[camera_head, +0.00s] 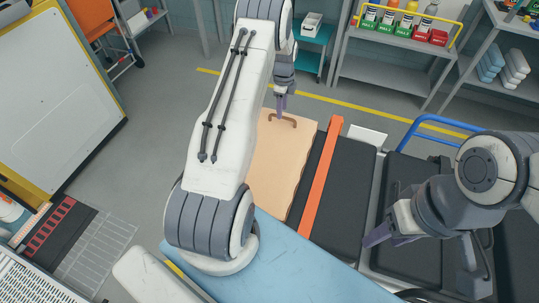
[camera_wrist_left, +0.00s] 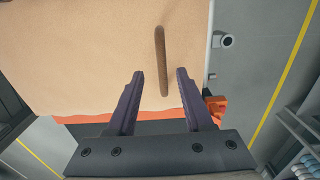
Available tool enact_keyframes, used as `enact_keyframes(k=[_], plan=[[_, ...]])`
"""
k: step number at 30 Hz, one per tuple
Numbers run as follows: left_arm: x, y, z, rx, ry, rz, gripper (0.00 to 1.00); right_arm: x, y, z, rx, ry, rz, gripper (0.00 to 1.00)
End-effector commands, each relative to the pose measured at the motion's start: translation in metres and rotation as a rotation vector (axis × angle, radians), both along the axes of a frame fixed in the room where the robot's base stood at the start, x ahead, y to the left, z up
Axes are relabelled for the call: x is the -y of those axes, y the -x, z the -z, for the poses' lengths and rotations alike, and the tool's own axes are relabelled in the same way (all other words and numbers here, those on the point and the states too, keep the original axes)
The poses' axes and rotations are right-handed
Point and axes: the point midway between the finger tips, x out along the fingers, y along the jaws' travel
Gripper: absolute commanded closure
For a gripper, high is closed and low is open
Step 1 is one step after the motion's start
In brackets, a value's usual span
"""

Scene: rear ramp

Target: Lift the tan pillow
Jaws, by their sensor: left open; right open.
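The tan pillow (camera_head: 283,150) lies flat beside an orange strap, partly hidden behind my left arm. A brown handle (camera_head: 289,120) shows on its far end. In the left wrist view the pillow (camera_wrist_left: 80,50) fills much of the upper picture, and the handle (camera_wrist_left: 161,50) lies ahead of the fingers, its near end between them. My left gripper (camera_head: 282,108) is over the handle end of the pillow; it also shows in the left wrist view (camera_wrist_left: 160,72), open and empty. Whether its fingers touch the pillow I cannot tell. My right gripper (camera_head: 377,236) is open and empty, away from the pillow.
The orange strap (camera_head: 322,170) lies over dark padding (camera_head: 345,185) right of the pillow. A blue surface (camera_head: 300,265) is in front. A blue rail (camera_head: 425,130) stands near my right arm. Shelves (camera_head: 395,75) with bottles and boxes are at the back. The grey floor at left is mostly clear.

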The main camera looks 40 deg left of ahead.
Motion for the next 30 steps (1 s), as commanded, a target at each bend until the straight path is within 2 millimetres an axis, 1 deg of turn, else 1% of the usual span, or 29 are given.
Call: enact_keyframes(k=[2, 7, 9, 12, 15, 20, 21, 23, 24, 25, 30], plan=[[0.001, 0.000, 0.005, -0.002, 0.001, 0.000, 0.48, 0.000, 0.000, -0.005, 0.000, 0.000, 0.000, 0.50], [0.004, -0.003, 0.027, -0.004, 0.002, 0.001, 0.48, 0.000, 0.000, -0.018, 0.000, 0.000, 0.000, 0.50], [0.003, -0.003, 0.038, -0.002, 0.001, 0.000, 0.48, 0.000, 0.000, -0.020, 0.000, 0.000, 0.000, 0.50], [0.003, -0.003, 0.048, -0.002, 0.001, 0.000, 0.48, 0.000, 0.000, -0.022, 0.000, 0.000, 0.000, 0.50], [0.003, -0.004, 0.052, 0.000, 0.001, 0.000, 0.48, 0.000, 0.000, -0.022, 0.000, 0.000, 0.000, 0.50], [0.003, -0.004, 0.052, 0.000, 0.001, 0.000, 0.48, 0.000, 0.000, -0.021, 0.000, 0.000, 0.000, 0.50], [0.003, -0.004, 0.052, 0.000, 0.001, 0.000, 0.56, 0.000, 0.000, -0.021, 0.000, 0.000, 0.000, 0.50], [0.003, -0.004, 0.052, 0.000, 0.001, 0.000, 0.79, 0.000, 0.000, -0.021, 0.000, 0.000, 0.000, 0.50], [0.003, -0.004, 0.052, 0.000, 0.001, 0.000, 0.94, 0.000, 0.000, -0.021, 0.000, 0.000, 0.000, 0.50], [0.003, -0.004, 0.052, 0.000, 0.001, 0.000, 1.00, 0.000, 0.000, -0.021, 0.000, 0.000, 0.000, 0.50], [0.003, -0.004, 0.052, 0.000, 0.001, 0.000, 1.00, 0.000, 0.000, -0.021, 0.000, 0.000, 0.000, 0.50]])
